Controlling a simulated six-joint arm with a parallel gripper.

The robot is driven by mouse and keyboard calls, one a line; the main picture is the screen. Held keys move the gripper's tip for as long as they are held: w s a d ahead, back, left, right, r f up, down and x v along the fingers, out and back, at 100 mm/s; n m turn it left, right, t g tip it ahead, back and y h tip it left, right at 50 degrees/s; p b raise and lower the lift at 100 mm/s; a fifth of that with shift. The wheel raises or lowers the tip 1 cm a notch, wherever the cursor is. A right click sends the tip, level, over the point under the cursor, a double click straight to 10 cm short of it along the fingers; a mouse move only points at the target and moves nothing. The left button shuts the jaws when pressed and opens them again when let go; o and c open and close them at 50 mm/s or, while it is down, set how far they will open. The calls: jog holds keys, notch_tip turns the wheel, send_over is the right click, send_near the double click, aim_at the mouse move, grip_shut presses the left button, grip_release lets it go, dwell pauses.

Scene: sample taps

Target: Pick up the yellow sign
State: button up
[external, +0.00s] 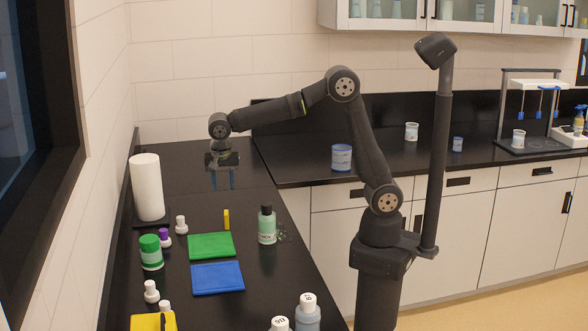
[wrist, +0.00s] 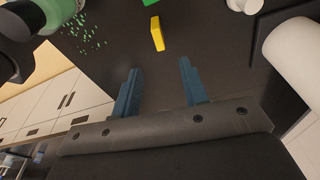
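The yellow sign (external: 227,219) is a small, narrow upright piece on the black counter, just behind the green mat. It also shows in the wrist view (wrist: 157,33), near the top middle, beyond the fingertips. My gripper (external: 220,180) is above the counter, farther back than the sign and apart from it. Its two blue fingers (wrist: 159,80) are spread wide, with only bare counter between them in the wrist view.
A green mat (external: 211,245) and a blue mat (external: 217,278) lie in front of the sign. A green bottle (external: 267,227) with scattered green bits beside it stands to the right. A white roll (external: 147,188) and small bottles stand left. The counter around the sign is clear.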

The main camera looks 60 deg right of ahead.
aim_at(226, 212)
jog(key=f, duration=0.6)
jog(key=d+f, duration=0.1)
jog(key=f, duration=0.2)
jog(key=shift+w, duration=0.4)
jog(key=shift+w+d+f, duration=0.1)
jog(key=shift+d+f, duration=0.05)
jog(key=shift+f, duration=0.7)
jog(key=shift+d+f, duration=0.2)
jog(key=shift+f, duration=0.7)
jog(key=shift+w+d+f, duration=0.1)
jog(key=shift+d+f, duration=0.05)
jog(key=shift+f, duration=0.7)
grip_shut()
